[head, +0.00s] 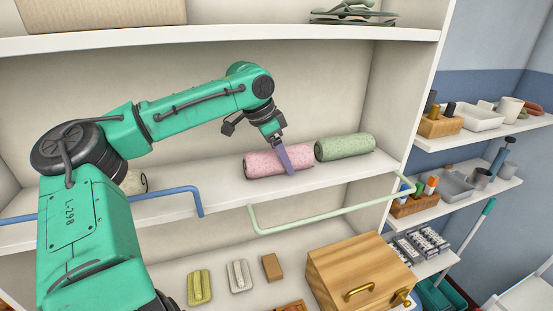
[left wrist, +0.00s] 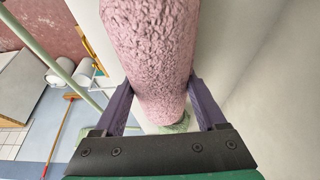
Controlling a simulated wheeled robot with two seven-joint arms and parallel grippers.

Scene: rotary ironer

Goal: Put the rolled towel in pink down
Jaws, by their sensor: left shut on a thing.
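The pink rolled towel (head: 262,165) lies along the middle shelf, at or just above its surface; I cannot tell for sure if it bears on the board. My left gripper (head: 287,158) reaches down over its right part, with a purple finger in front of it. In the left wrist view the pink towel (left wrist: 150,50) runs between the two purple fingers of the left gripper (left wrist: 160,88), which is shut on it. My right gripper is not in view.
A green rolled towel (head: 345,146) lies just right of the pink one. A cream roll (head: 133,182) is partly hidden behind my left arm. A blue rail (head: 170,190) and a pale green rail (head: 325,213) run along the shelf front (head: 225,211). A wooden box (head: 360,268) stands below.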

